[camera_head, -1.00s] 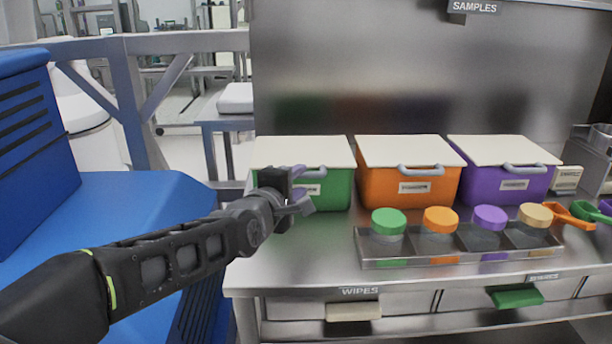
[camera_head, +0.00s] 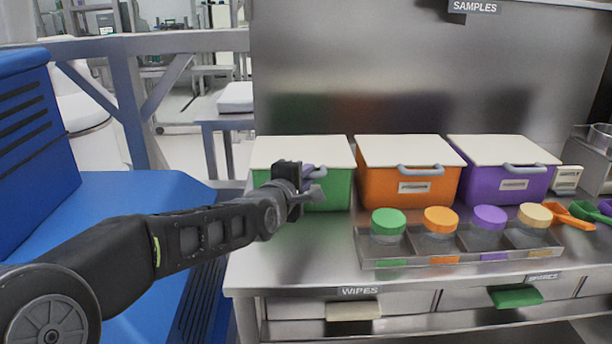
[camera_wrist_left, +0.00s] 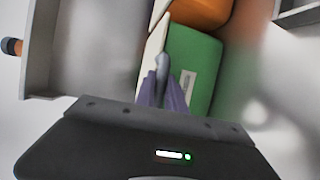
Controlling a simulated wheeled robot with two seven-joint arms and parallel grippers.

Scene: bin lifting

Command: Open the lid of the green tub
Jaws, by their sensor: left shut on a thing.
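The green tub (camera_head: 333,192) stands at the left end of the row on the steel bench. Its cream lid (camera_head: 300,150) lies flat on top and looks closed. My left gripper (camera_head: 314,180) is at the tub's front, over the lid's grey handle, and hides part of the front face. In the left wrist view the purple fingers (camera_wrist_left: 165,92) are shut on the grey handle (camera_wrist_left: 162,64) at the lid's edge, beside the green wall (camera_wrist_left: 190,62) with its label. My right gripper is in neither view.
An orange tub (camera_head: 380,190) and a purple tub (camera_head: 485,188) stand to the right, both lidded. A steel rack (camera_head: 400,262) of colour-capped jars sits in front. The bench's front left (camera_head: 290,260) is clear. A blue cabinet (camera_head: 130,195) stands at the left.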

